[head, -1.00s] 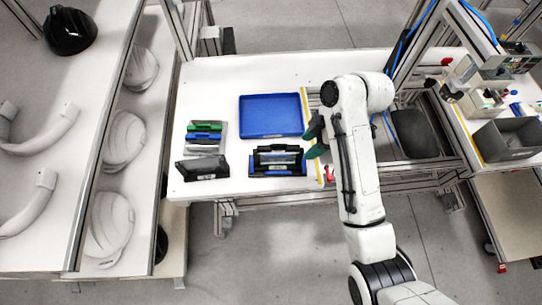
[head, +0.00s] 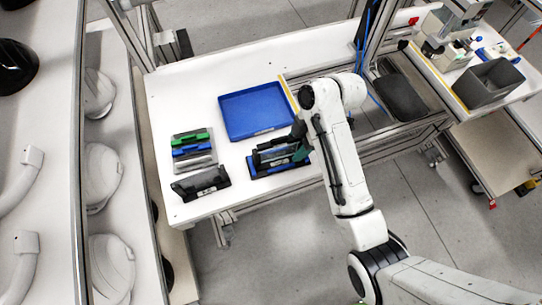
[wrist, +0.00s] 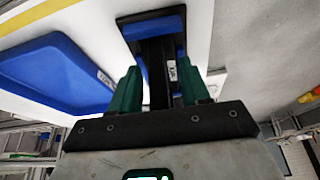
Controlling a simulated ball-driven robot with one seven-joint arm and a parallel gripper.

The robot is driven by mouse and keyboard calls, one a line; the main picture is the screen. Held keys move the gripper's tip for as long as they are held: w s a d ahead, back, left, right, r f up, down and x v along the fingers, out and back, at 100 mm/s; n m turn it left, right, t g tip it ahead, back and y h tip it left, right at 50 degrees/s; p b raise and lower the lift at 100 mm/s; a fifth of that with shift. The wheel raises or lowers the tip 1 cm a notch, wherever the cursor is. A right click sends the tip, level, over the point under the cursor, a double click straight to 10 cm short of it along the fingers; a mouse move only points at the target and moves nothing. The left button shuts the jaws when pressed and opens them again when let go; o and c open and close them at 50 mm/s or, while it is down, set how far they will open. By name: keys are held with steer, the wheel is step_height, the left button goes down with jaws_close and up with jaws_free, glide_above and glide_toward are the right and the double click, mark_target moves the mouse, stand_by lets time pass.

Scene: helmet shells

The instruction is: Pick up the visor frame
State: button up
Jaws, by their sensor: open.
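A dark visor frame (head: 272,157) sits on a holder with blue parts (head: 262,172) near the front edge of the white table. My gripper (head: 297,148) is at its right end, partly covering it in the head view. In the wrist view, the green fingers (wrist: 160,88) are apart, one on each side of the dark frame (wrist: 158,62). A blue part of the holder (wrist: 150,25) shows beyond it. I cannot tell whether either finger touches the frame.
A blue tray (head: 258,111) lies behind the frame and shows at left in the wrist view (wrist: 50,70). Left of it are a rack of green, blue and grey pieces (head: 193,150) and another dark panel (head: 201,184). Metal posts and rails stand at right.

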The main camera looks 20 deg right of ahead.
jaws_close()
stand_by(0.4)
steer(key=shift+r, duration=0.25)
